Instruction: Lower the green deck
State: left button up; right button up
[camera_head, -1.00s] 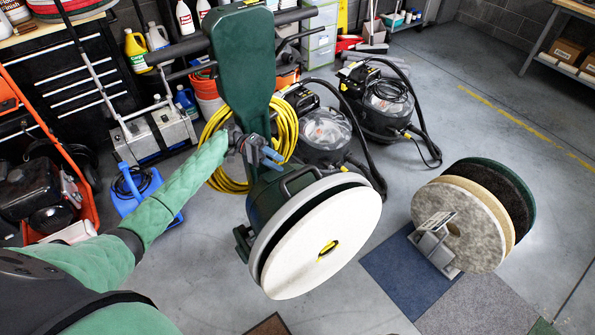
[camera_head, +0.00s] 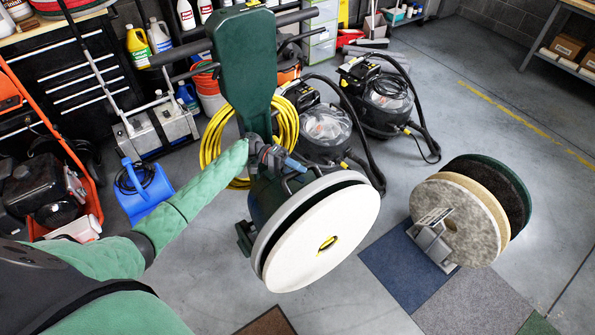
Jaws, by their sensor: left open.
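The green deck (camera_head: 262,203) belongs to a floor machine with a green upright housing (camera_head: 244,66). The deck is tipped up, so its round white pad (camera_head: 318,238) faces forward and right. The pad has a yellow-rimmed centre hole. My left arm comes in from the left, and my left gripper (camera_head: 277,160) is open at the upper side of the deck, by its joint with the upright. The frames do not clearly show whether it touches the deck. My right gripper is not in view.
Several round pads stand in a rack (camera_head: 435,246) on the right. A blue container (camera_head: 146,192) and an orange-framed machine (camera_head: 84,190) stand left. Carpet tiles (camera_head: 400,268) cover floor at front right.

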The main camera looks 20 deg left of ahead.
pick_arm(q)
grip_shut()
